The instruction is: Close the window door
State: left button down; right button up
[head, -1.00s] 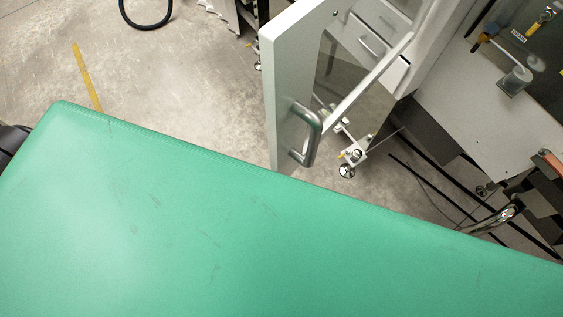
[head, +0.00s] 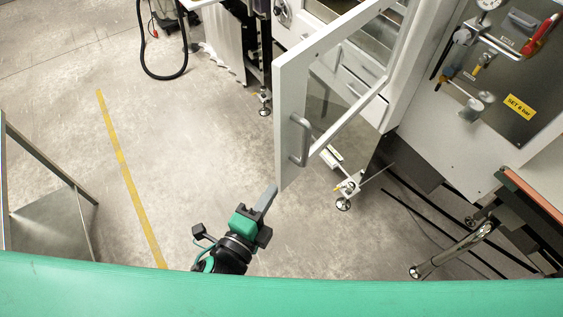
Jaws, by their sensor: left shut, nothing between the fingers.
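The window door (head: 296,85) has a white frame with a see-through pane and stands open, swung out from the white cabinet (head: 405,75). Its grey bar handle (head: 301,140) is on the near end of the frame. My left gripper (head: 271,192) is below the door's near lower corner, to the lower left of the handle. Its fingers are shut with nothing between them. In this view the fingertips come close to the door's edge; I cannot tell whether they touch it. My right gripper is not in view.
A steel panel with a gauge and a yellow label (head: 519,106) is at the right. A wheeled cabinet foot (head: 344,203) stands below the door. A black hose (head: 163,77) hangs at the back left. The floor left of the door is clear, with a yellow line (head: 124,170).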

aim_at(288, 159)
pick_arm(q)
jog(key=p+x, duration=0.1)
jog(key=x, duration=0.2)
jog(key=r+p+x, duration=0.1)
jog(key=x, duration=0.2)
jog(key=r+p+x, duration=0.1)
jog(key=p+x, duration=0.1)
jog(key=x, duration=0.1)
jog(key=shift+w+d, duration=0.1)
jog(key=shift+d, duration=0.05)
dwell(0.4)
